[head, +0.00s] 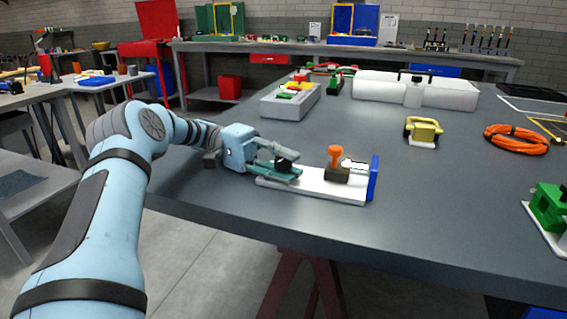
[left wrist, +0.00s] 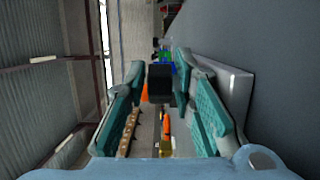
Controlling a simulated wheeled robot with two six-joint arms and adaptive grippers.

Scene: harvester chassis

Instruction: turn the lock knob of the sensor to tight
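A white base plate (head: 318,187) lies on the grey table near its front left edge. It carries a black knob (head: 284,164) at its left end, an orange knob (head: 335,156) on a dark brown block, and a blue end plate (head: 374,178). I cannot tell for sure which knob is the sensor's lock knob. My left gripper (head: 282,171) lies low at the plate's left end. Its teal fingers are open on either side of the black knob, which also shows between the fingertips in the left wrist view (left wrist: 160,82). Narrow gaps seem to remain. My right gripper is out of view.
A grey box (head: 291,104) with coloured parts stands behind the plate. A yellow-handled part (head: 423,130), an orange cable coil (head: 516,140) and a green device (head: 548,207) lie to the right. The table between the plate and these is clear.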

